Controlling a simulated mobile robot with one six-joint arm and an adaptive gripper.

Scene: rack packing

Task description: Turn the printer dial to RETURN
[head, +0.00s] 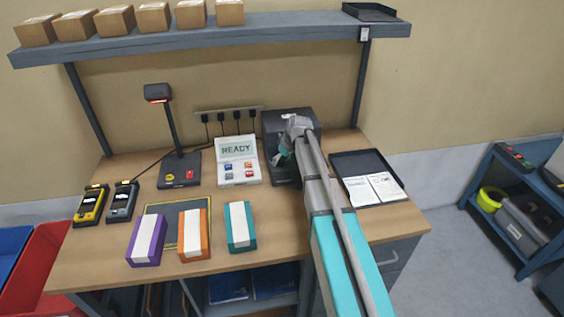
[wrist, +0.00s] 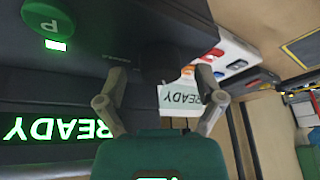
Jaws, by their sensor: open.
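The dark printer (head: 271,122) stands at the back right of the desk, partly hidden behind my arm. In the wrist view its black front (wrist: 105,25) fills the upper left, with a round green button marked P (wrist: 48,22) and green READY lettering seen inverted. A dark knob-like shape (wrist: 158,65), seemingly the dial, lies between my fingertips; its pointer and labels cannot be read. My gripper (wrist: 160,76) is open, its two fingers on either side of that shape. Contact cannot be told. In the head view my gripper (head: 284,152) is at the printer's front.
A white READY panel (head: 238,175) with coloured buttons stands left of the printer, beside a scanner stand (head: 180,172). A black tray with papers (head: 345,163) lies to the right. Purple, orange and teal boxes (head: 241,236) stand in front. A shelf (head: 200,40) hangs above.

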